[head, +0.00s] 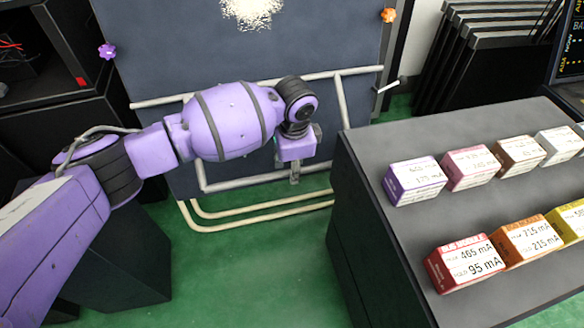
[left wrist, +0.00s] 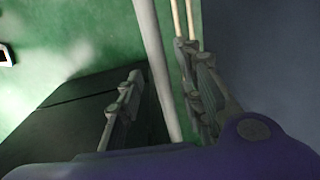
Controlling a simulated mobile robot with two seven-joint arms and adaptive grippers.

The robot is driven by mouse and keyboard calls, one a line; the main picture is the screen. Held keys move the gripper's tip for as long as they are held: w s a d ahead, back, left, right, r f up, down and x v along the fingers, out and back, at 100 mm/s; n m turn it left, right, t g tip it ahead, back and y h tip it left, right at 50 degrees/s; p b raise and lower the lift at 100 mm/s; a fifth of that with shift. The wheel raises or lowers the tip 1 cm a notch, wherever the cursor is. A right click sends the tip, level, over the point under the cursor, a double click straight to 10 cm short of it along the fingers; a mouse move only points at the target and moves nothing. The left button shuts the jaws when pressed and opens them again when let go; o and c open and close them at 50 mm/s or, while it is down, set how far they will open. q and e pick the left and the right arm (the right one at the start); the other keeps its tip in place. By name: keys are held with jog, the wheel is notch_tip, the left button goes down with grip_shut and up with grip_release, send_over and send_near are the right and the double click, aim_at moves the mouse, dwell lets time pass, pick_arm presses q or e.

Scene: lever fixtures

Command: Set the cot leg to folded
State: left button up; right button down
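The cot leg appears to be the pale tubular frame (head: 250,181) in front of a dark upright panel (head: 130,40). Its lower bar runs across the panel, and side tubes rise toward a pale rail (head: 350,72). My left gripper (head: 295,174) points down at this lower bar, right of its middle. In the left wrist view, a pale tube (left wrist: 154,55) passes between the separated fingers of my left gripper (left wrist: 159,62). The fingers are open on either side of it, and I cannot tell whether one touches it. My right gripper is out of view.
Cream tubes (head: 250,219) run low near the green floor (head: 260,270). A dark bench (head: 400,240) with several labelled boxes (head: 465,262) stands close at right. A small pale handle (head: 390,86) and purple (head: 107,51) and orange (head: 388,15) knobs flank the panel.

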pick_arm(q)
jog(key=shift+r, duration=0.1)
jog(key=shift+c, duration=0.6)
grip_shut()
